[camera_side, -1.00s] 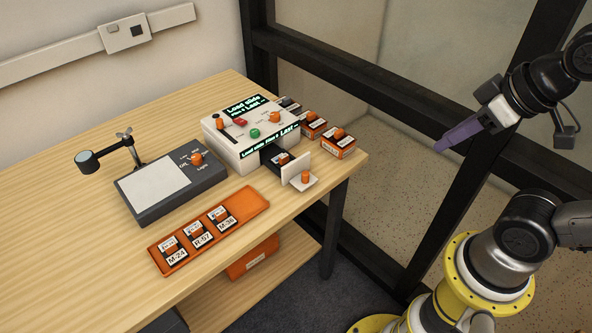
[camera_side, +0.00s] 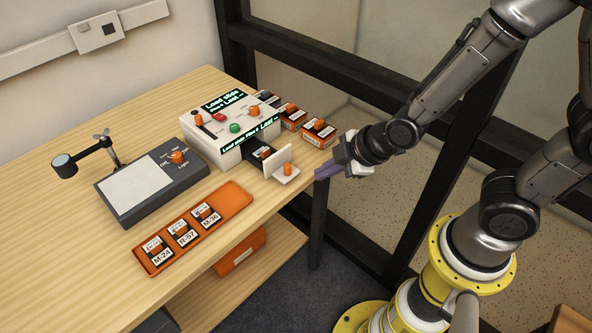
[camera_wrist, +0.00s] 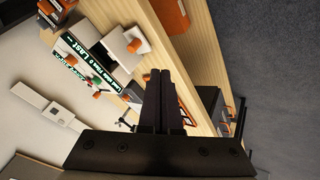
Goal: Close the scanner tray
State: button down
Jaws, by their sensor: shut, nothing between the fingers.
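The scanner (camera_side: 226,128) is a white box with red, green and orange controls and green-lit text, near the table's far right edge. A white front plate (camera_side: 279,160) with an orange knob (camera_side: 287,170) ends the tray. My gripper (camera_side: 322,173), with purple-grey fingers, is shut and empty, just right of the knob and apart from it. In the wrist view the fingers (camera_wrist: 165,88) point toward the scanner side, with the tray front (camera_wrist: 124,44) beyond them.
An orange tray (camera_side: 150,265) with several labelled slides lies at the table's front. A light pad (camera_side: 135,190) with a magnifier (camera_side: 64,165) stands left. Orange boxes (camera_side: 319,133) stand behind the scanner tray. A dark frame post (camera_side: 322,215) is close to my gripper.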

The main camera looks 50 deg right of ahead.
aim_at(264, 154)
jog(key=w+f, duration=0.3)
jog(key=w, duration=0.1)
jog(key=w+f, duration=0.4)
jog(key=shift+d+f, duration=0.1)
jog(key=shift+d, duration=0.05)
jog(key=shift+w+d, duration=0.2)
jog(key=shift+w, duration=0.25)
jog(key=w, duration=0.9)
jog(key=shift+w, duration=0.4)
